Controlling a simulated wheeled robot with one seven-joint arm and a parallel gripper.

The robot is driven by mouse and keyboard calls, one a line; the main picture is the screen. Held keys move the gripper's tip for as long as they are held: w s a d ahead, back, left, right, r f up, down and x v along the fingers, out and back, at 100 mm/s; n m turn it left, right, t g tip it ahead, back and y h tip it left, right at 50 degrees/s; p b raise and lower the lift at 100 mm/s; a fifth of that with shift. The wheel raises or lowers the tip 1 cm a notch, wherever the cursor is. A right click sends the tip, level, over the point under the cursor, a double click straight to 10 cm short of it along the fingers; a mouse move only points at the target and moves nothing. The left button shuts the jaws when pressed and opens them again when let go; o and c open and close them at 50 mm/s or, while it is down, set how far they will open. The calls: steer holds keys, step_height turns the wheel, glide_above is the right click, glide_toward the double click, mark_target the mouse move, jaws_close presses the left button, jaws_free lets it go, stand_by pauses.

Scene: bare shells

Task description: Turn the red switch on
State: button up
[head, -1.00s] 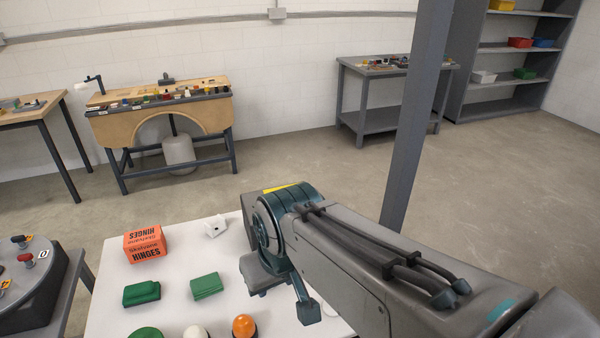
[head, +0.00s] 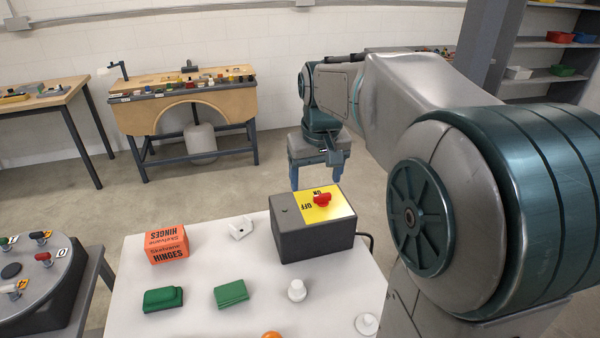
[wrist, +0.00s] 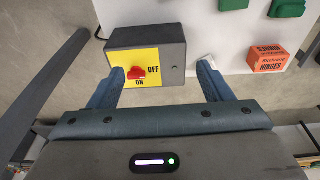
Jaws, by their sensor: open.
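The red switch (head: 322,199) is a knob on the yellow panel on top of a dark grey box (head: 310,236). ON and OFF are printed around it. In the wrist view the knob (wrist: 137,72) lies with its long side roughly crosswise, level with the word OFF; ON is printed below it. My gripper (head: 315,181) is open and empty, fingers down, above and beyond the box's far side. In the wrist view its fingers (wrist: 162,70) are spread wide, the left tip close beside the knob in the picture. I see no clear contact.
The box stands on a white table (head: 200,285). An orange hinges box (head: 167,245), green blocks (head: 231,294), a small white piece (head: 241,228) and a white knob (head: 297,290) share it. A grey post (wrist: 50,80) stands nearby. A cable leaves the box's right side.

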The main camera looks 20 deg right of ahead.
steer(key=w+d+f+g, duration=0.15)
steer(key=w+d, duration=0.25)
steer(key=w, duration=0.6)
glide_above(322, 194)
step_height(322, 194, down, 7)
steer(key=shift+g, duration=0.25)
step_height(322, 194, down, 13)
steer(key=shift+r+p, duration=0.15)
steer(key=shift+p, duration=0.45)
steer(key=c, duration=1)
